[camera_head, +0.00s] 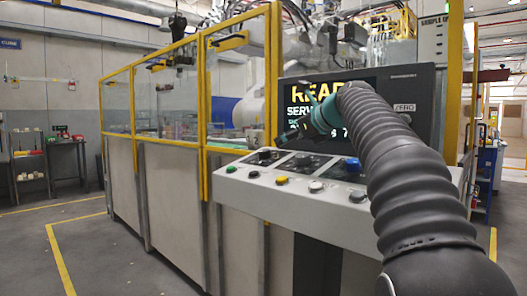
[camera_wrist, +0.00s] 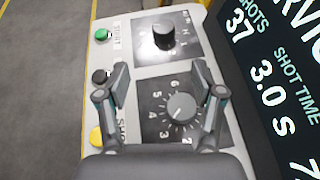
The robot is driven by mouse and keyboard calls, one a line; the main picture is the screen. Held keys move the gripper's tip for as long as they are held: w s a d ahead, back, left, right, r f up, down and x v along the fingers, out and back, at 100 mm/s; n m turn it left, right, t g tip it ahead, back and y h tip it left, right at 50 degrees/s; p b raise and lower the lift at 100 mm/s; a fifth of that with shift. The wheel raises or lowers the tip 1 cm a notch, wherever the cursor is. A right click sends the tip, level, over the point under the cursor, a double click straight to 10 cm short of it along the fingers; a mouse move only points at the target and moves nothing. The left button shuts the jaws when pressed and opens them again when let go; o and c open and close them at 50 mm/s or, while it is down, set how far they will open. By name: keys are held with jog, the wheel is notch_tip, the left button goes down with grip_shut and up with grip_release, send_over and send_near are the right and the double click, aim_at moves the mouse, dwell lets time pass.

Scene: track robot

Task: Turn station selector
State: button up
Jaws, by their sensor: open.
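My gripper (camera_wrist: 160,72) is open and empty above the sloped control panel (camera_head: 340,226). In the wrist view its fingers stand either side of a grey round knob (camera_wrist: 181,107) on a dark plate with numbers around it. The knob lies lower in the picture than the fingertips, and I see no contact. A black knob (camera_wrist: 163,36) on another dark plate is farther up, beyond the fingertips. Which knob is the station selector is not readable. In the head view my gripper (camera_head: 287,137) is over the panel's left part, near a dark knob (camera_head: 264,155).
A green button (camera_wrist: 101,34), a black button (camera_wrist: 100,75) and a yellow button (camera_wrist: 96,136) line the panel's edge. A screen (camera_wrist: 284,80) rises close on the right. Yellow-framed fencing (camera_head: 205,110) stands behind the panel. A blue knob (camera_head: 352,165) is farther right.

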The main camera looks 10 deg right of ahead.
aim_at(266, 151)
jog(key=shift+w+f, duration=0.1)
jog(key=shift+w, duration=0.55)
jog(key=p+x, duration=0.1)
jog(key=x, duration=1.1)
jog(key=shift+w+f, duration=0.15)
jog(key=shift+w, duration=0.1)
jog(key=c, duration=1.1)
